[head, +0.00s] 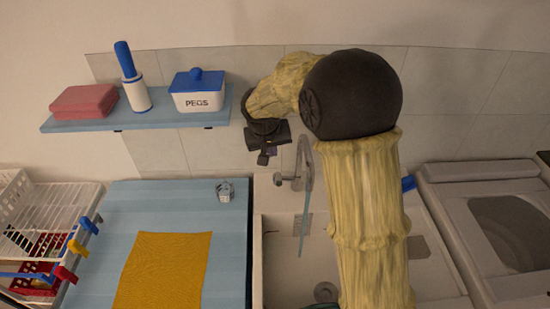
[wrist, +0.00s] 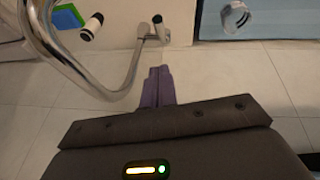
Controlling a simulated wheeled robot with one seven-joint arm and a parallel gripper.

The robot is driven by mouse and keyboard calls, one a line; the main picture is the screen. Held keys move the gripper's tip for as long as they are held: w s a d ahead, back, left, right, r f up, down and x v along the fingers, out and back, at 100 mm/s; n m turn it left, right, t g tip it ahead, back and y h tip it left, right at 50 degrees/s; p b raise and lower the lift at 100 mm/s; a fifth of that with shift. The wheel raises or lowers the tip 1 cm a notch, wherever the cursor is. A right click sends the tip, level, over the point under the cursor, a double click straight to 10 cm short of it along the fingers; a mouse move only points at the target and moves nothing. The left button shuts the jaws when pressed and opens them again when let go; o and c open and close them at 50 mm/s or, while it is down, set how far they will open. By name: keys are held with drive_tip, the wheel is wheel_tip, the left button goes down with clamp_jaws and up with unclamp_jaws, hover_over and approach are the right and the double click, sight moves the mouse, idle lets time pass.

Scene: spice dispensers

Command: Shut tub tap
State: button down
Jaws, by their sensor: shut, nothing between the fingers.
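The chrome tub tap (head: 302,158) rises at the back of the pale tub (head: 258,270) in the head view, with a curved spout. A thin grey-blue strip that looks like running water (head: 305,220) hangs below the spout. In the wrist view the tap's spout (wrist: 128,75) curves across the left, and a small lever-like part with a dark end (wrist: 158,27) stands beyond my fingertips. My gripper (head: 263,158) is shut and empty, just left of and above the tap. Its purple fingers (wrist: 158,85) point toward that part, apart from it.
A blue shelf (head: 140,122) holding a peg box (head: 198,92), a brush-like item (head: 132,78) and pink cloths (head: 84,101) is on the wall at left. A blue counter (head: 225,250) with a yellow cloth (head: 165,270) and a small clear item (head: 225,191) adjoins the tub.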

drive_tip(key=w+a, duration=0.1)
drive_tip(key=w, duration=0.1)
drive_tip(key=p, duration=0.4)
hover_over(278, 178)
drive_tip(key=w+a, duration=0.1)
drive_tip(key=a, duration=0.1)
drive_tip(key=shift+f, duration=4.5)
drive_tip(key=f, duration=0.2)
drive_tip(key=s+d+f, duration=0.1)
drive_tip(key=shift+d+f, duration=0.1)
drive_tip(key=shift+f, duration=0.1)
